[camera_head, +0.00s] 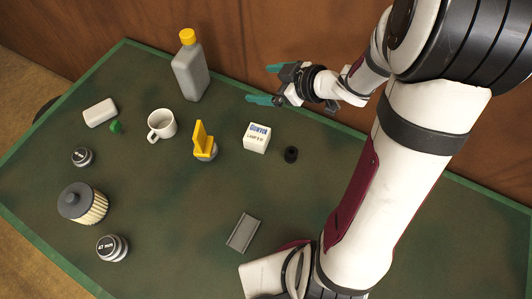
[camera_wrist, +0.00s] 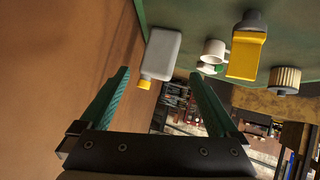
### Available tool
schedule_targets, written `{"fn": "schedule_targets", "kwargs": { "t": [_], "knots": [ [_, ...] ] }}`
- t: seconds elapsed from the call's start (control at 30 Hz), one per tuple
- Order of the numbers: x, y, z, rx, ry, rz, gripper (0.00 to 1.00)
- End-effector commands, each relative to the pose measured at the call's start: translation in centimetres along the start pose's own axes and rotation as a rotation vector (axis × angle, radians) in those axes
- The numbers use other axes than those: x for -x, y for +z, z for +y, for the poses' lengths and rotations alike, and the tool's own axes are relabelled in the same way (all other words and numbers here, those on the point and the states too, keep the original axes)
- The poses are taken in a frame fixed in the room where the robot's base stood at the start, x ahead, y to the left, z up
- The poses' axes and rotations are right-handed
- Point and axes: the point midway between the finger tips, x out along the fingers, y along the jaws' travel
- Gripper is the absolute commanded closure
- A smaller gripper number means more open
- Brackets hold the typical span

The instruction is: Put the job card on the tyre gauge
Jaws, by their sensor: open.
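No flat card or gauge with a readable dial stands out, so I cannot tell for sure which things are the job card and tyre gauge. A yellow angled piece (camera_head: 200,137) stands upright on or against a small grey round body (camera_head: 206,154) mid-table. In the wrist view the yellow piece (camera_wrist: 246,55) shows below a grey round end (camera_wrist: 252,19). My gripper (camera_head: 266,84) is open and empty above the back of the table, right of the grey bottle (camera_head: 190,74). Its teal fingers (camera_wrist: 160,75) are apart in the wrist view.
A white mug (camera_head: 166,122), white lamp box (camera_head: 257,138) and black ring (camera_head: 291,155) stand near the yellow piece. A filter (camera_head: 84,205), two round metal pieces (camera_head: 112,248) (camera_head: 82,156), a white block (camera_head: 100,112) and green bit (camera_head: 116,127) lie left. A grey tray (camera_head: 243,233) lies in front.

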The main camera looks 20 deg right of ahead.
Motion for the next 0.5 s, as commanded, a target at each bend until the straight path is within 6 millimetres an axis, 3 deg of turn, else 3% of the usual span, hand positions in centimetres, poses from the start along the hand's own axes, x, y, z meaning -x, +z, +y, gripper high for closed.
{"fn": "schedule_targets", "kwargs": {
  "t": [0.03, 0.1, 0.17, 0.27, 0.3, 0.4, 0.5],
  "knots": [
    [1.1, -0.7, 2.7, -0.044, 0.175, -0.088, 0.04],
    [4.3, -0.2, 5.1, -0.186, 0.415, -0.241, 0.04],
    [7.7, 1.0, 4.6, -0.354, 0.558, -0.369, 0.04],
    [12.5, 3.3, -1.4, -0.685, 0.631, -0.574, 0.04],
    [13.8, 3.8, -4.9, -0.814, 0.606, -0.648, 0.04],
    [15.9, 3.9, -13.6, -1.067, 0.464, -0.800, 0.04],
    [17.2, 2.9, -19.5, -1.208, 0.322, -0.892, 0.04]
  ]
}}
